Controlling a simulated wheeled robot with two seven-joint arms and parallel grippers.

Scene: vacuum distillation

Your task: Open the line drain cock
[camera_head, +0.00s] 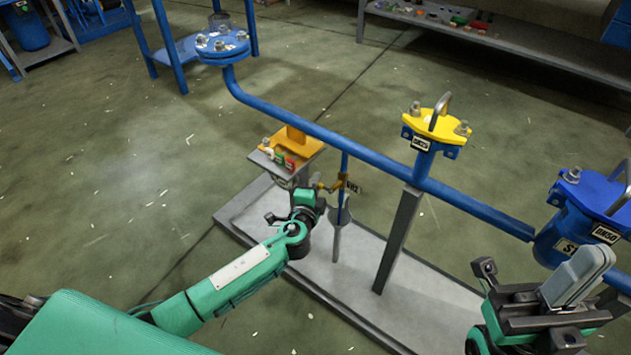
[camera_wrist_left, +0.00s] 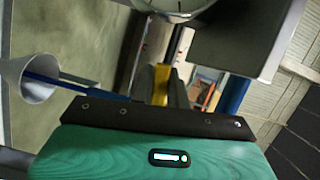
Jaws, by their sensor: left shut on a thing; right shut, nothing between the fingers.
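The line drain cock (camera_head: 341,186) is a small brass valve on a thin blue drop pipe below the long blue line, with a dark label beside it. My left gripper (camera_head: 316,187) reaches it from the left and is shut on its brass handle, which is mostly hidden by the fingers. In the left wrist view, a yellow-brass piece (camera_wrist_left: 161,84) shows just beyond the dark edge of the gripper body. My right gripper (camera_head: 572,283) is shut and empty at the lower right.
The blue line (camera_head: 310,128) runs above the grey base plate (camera_head: 350,262), with a grey post (camera_head: 398,240) right of the cock. A yellow flange cover (camera_head: 437,124) and a blue vessel (camera_head: 585,215) stand right. An orange-topped stand (camera_head: 290,145) is close behind my left gripper.

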